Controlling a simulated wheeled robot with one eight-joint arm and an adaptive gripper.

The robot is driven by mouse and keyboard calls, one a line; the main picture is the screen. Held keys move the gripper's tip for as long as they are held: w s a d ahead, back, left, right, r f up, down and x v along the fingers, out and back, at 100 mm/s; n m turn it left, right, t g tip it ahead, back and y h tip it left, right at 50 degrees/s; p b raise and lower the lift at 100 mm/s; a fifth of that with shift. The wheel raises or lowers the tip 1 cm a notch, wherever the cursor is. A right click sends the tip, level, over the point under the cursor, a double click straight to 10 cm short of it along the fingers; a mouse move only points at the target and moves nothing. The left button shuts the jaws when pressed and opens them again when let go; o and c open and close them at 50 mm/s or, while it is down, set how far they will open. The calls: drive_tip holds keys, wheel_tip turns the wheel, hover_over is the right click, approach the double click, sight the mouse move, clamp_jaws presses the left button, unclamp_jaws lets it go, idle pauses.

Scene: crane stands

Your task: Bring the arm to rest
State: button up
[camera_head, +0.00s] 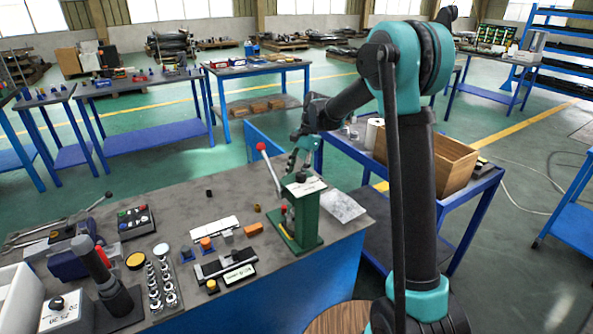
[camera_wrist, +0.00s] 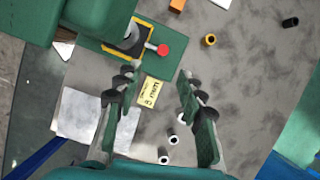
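My arm (camera_head: 410,190) stands raised in the right half of the head view, bent at the top. Its forearm reaches left to my gripper (camera_head: 302,152), which hangs above the workbench (camera_head: 180,205), close to the green lever press (camera_head: 302,215). In the wrist view my gripper (camera_wrist: 157,92) shows two fingers spread apart with nothing between them. Below them lies a yellow label (camera_wrist: 152,92) on the grey benchtop. The green press (camera_wrist: 95,28) fills the upper left of that view. I cannot tell whether my gripper touches the press.
A red-knobbed lever (camera_head: 262,147) rises beside the press. A clear bag or sheet (camera_head: 343,206) lies right of it. Several small cylinders (camera_wrist: 172,140) lie near my fingers. A cart with a wooden box (camera_head: 445,165) stands behind my arm. Open floor (camera_head: 510,220) lies to the right.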

drive_tip(key=s+d+f+n+t+h, duration=0.1)
drive_tip(key=s+d+f+n+t, duration=0.1)
drive_tip(key=s+d, duration=0.6)
drive_tip(key=s+d+f+n+t+h, duration=0.1)
drive_tip(key=s+d+f+n+t, duration=0.1)
drive_tip(key=s+d, duration=0.6)
drive_tip(key=s+d+f+n+t+h, duration=0.1)
drive_tip(key=s+d+f+n+t, duration=0.1)
drive_tip(key=s+d+n, duration=0.3)
drive_tip(key=s+d+t, duration=0.1)
drive_tip(key=s+d, duration=0.2)
drive_tip(key=s, duration=0.1)
drive_tip(key=shift+s+d+f, duration=0.35)
drive_tip(key=shift+f, duration=0.05)
idle(0.5)
